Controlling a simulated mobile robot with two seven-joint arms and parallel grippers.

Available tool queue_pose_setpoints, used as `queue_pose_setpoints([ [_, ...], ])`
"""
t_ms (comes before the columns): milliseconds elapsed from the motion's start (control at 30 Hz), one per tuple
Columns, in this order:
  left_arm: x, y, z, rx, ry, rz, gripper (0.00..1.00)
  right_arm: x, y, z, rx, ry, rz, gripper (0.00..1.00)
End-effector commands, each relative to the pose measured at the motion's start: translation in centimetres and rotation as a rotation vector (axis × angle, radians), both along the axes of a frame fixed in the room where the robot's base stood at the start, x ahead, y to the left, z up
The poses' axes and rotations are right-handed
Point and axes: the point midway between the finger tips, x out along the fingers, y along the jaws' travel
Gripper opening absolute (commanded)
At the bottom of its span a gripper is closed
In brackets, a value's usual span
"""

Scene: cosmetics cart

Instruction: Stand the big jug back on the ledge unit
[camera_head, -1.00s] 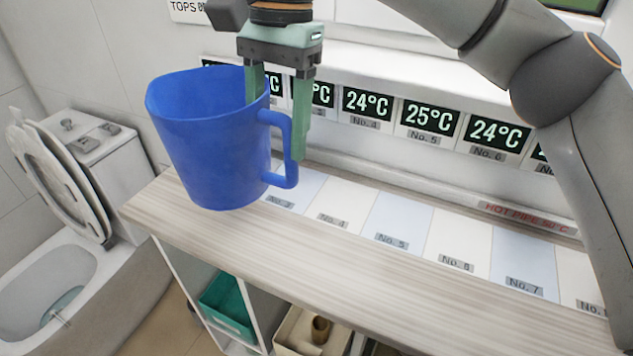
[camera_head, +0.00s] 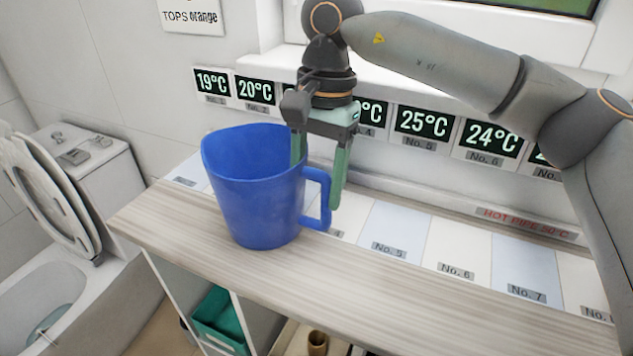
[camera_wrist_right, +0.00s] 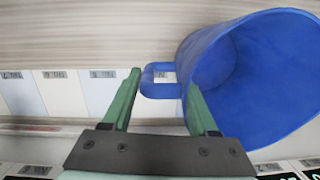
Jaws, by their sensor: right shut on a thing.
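The big blue jug (camera_head: 255,190) is upright at the left part of the wood-topped ledge unit (camera_head: 330,280). Its base is at or just above the wood top; I cannot tell whether it touches. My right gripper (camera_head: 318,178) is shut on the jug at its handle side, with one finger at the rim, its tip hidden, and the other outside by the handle. In the right wrist view the jug (camera_wrist_right: 270,75) lies right of the gripper (camera_wrist_right: 164,85), with the handle between the fingers. My left gripper is not in view.
Numbered pale tiles (camera_head: 390,230) run along the back of the ledge, below temperature displays (camera_head: 424,121). A sign (camera_head: 525,222) reads hot pipe. A toilet (camera_head: 50,200) is at the left. A teal bin (camera_head: 217,318) sits below. The wood right of the jug is clear.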

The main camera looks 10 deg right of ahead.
Motion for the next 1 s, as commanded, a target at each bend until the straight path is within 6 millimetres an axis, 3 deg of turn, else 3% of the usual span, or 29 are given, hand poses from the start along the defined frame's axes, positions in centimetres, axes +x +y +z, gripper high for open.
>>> queue_pose_setpoints([
  [133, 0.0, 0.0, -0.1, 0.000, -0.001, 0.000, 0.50, 0.0, 0.0, -0.3, 0.001, -0.001, 0.000, 0.00],
  [167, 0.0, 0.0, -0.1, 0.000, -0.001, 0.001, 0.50, 0.0, 0.0, -0.3, 0.000, 0.000, 0.000, 0.62],
  [400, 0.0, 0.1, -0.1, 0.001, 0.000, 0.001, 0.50, 0.0, 0.0, -0.2, -0.001, 0.001, 0.000, 0.89],
  [767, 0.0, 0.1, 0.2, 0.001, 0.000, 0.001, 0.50, 0.1, 0.0, 0.5, 0.000, -0.001, 0.000, 0.90],
  [1000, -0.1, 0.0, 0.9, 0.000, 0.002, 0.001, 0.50, 0.5, -0.4, 5.0, 0.002, -0.003, -0.001, 0.90],
])
